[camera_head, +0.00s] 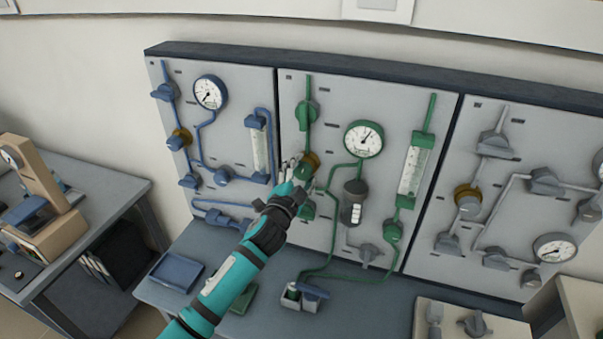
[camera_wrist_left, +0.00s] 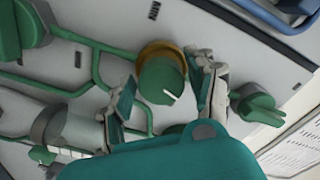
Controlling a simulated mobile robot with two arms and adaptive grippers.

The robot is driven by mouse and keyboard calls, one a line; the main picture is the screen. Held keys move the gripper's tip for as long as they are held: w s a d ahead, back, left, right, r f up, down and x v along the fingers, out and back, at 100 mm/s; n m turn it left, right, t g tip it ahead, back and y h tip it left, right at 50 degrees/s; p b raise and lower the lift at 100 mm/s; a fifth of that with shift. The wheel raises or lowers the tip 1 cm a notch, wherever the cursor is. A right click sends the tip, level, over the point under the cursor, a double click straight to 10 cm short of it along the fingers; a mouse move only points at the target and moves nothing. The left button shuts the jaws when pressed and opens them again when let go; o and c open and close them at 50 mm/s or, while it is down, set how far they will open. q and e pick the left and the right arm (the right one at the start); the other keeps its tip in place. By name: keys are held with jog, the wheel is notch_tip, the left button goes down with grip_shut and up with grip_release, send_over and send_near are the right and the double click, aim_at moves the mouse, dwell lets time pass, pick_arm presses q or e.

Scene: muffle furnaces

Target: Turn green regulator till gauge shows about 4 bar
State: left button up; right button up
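The green regulator (camera_head: 308,166) is a green knob with a brass collar on the middle panel, partly hidden by my left gripper (camera_head: 295,172). In the left wrist view the regulator knob (camera_wrist_left: 163,80) has a white mark pointing to the lower right. My left gripper (camera_wrist_left: 163,92) is open there, one finger on each side of the knob. The right-hand finger is close to the knob; the left-hand one looks apart from it. Contact cannot be told. The green-rimmed gauge (camera_head: 364,139) has its needle pointing up and slightly right; its numbers are too small to read. My right gripper is out of view.
Green valves (camera_head: 306,112) sit above and below the regulator, with green pipes close by. A flow tube (camera_head: 413,170) stands right of the gauge. A blue panel (camera_head: 233,87) is on the left and a grey panel (camera_head: 520,135) on the right. A blue tray (camera_head: 176,271) lies on the bench.

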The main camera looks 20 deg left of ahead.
pick_arm(q)
jog(key=shift+o, duration=0.6)
jog(key=s, duration=1.2)
jog(key=shift+a, duration=0.2)
dwell(0.8)
jog(key=s+n+b, duration=0.5)
jog(key=n+b, duration=0.4)
jog(key=b, duration=0.4)
jog(key=w+p, duration=0.1)
jog(key=w, duration=0.4)
jog(key=w+p, duration=0.1)
jog(key=w, duration=0.5)
jog(key=w+p, duration=0.2)
jog(key=w, duration=0.4)
jog(key=shift+d, duration=0.25)
jog(key=shift+s, duration=0.1)
jog(key=shift+c, duration=0.4)
